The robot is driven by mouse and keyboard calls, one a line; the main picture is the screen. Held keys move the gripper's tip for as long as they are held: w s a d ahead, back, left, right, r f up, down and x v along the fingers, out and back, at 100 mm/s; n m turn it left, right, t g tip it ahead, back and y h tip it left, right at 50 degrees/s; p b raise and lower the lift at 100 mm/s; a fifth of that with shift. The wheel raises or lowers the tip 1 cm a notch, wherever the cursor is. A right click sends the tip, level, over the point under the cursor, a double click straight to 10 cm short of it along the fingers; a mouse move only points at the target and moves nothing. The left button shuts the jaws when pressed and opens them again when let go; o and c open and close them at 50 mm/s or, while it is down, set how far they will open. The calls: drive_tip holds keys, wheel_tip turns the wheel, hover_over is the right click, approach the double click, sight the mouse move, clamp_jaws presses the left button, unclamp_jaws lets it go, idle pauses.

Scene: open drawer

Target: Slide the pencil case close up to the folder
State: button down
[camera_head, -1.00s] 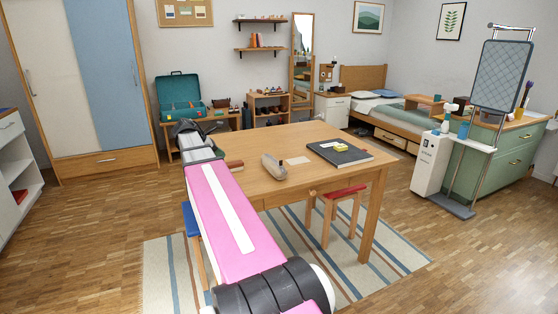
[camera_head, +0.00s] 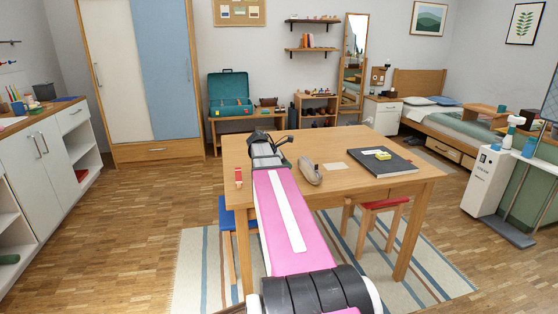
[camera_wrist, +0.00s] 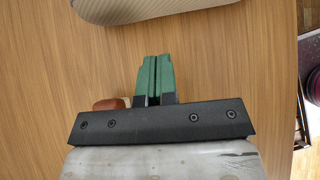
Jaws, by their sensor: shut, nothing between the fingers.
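The beige-grey pencil case (camera_head: 309,174) lies on the wooden table, left of the dark folder (camera_head: 392,166), with a clear gap between them. My gripper (camera_head: 286,140) is low over the table's back left part, left of and behind the case. In the wrist view its green fingers (camera_wrist: 153,76) are together and empty. A beige rounded edge of the pencil case (camera_wrist: 145,9) shows ahead of the fingertips, apart from them. The folder is outside the wrist view.
A pale card (camera_head: 333,166) lies between case and folder. A yellow item (camera_head: 382,155) lies on the folder. A red object (camera_head: 238,179) is near the table's left edge. A red-brown object (camera_wrist: 107,104) lies partly hidden beside my fingers. The table's front is clear.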

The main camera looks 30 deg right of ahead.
sight(301, 169)
drive_tip(key=shift+s+d, duration=0.25)
drive_tip(key=shift+d, duration=0.75)
drive_tip(key=shift+s+d, duration=0.25)
drive_tip(key=shift+d, duration=0.75)
drive_tip(key=s+d, duration=0.2)
drive_tip(key=d, duration=0.5)
drive_tip(key=s+d, duration=0.1)
drive_tip(key=d, duration=0.7)
drive_tip(key=s+d, duration=0.2)
drive_tip(key=d, duration=0.6)
drive_tip(key=shift+s+d, duration=0.25)
drive_tip(key=shift+s, duration=0.05)
